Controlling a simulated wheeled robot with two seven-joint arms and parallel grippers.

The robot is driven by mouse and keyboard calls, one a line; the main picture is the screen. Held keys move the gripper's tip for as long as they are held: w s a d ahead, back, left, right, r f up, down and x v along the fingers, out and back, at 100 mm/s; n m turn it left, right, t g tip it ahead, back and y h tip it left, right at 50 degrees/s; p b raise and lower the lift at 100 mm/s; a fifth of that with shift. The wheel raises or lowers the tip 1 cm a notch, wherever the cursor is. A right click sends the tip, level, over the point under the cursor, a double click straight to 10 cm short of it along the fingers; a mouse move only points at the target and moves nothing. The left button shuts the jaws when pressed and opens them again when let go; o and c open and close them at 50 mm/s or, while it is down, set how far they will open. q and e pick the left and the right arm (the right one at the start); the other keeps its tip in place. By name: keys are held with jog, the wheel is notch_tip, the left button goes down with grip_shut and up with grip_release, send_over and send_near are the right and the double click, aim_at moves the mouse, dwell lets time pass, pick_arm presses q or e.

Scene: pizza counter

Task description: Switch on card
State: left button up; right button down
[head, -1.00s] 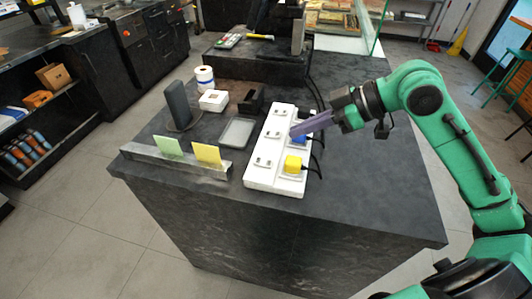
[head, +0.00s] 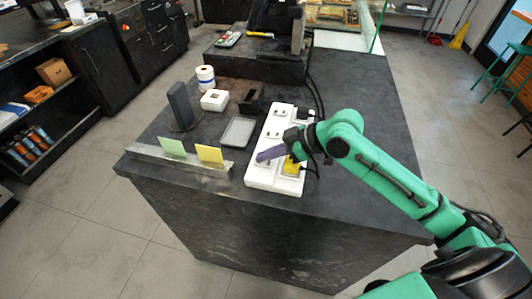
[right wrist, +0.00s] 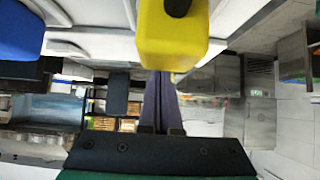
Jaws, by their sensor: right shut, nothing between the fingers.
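A long white power strip (head: 256,178) lies on the dark counter with plugs and small switches in two columns. A yellow plug (head: 290,168) sits at its near right end. In the right wrist view the yellow plug (right wrist: 172,38) is large at the top, and a blue plug (right wrist: 18,32) is at the upper left. The blue plug is hidden in the head view. My right gripper (head: 262,156) has its purple fingers shut and empty, over the strip just beyond the yellow plug. Its fingertips (right wrist: 160,76) appear at the yellow plug's edge; contact is unclear. I cannot read any card label.
Left of the strip are a grey tray (head: 237,132), a black holder (head: 251,100), a white box (head: 214,100), a paper roll (head: 205,77) and a dark upright device (head: 180,104). A metal rail (head: 150,153) holds green (head: 172,147) and yellow (head: 209,155) cards. The counter's right side is clear.

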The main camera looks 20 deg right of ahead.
jog(key=shift+a+f, duration=0.1)
jog(key=shift+f, duration=0.1)
jog(key=shift+w, duration=0.1)
jog(key=shift+w+a+r+p, duration=0.15)
jog(key=shift+w+a+p, duration=0.05)
jog(key=shift+a+p, duration=0.2)
jog(key=shift+w+a, duration=0.2)
jog(key=shift+a, duration=0.1)
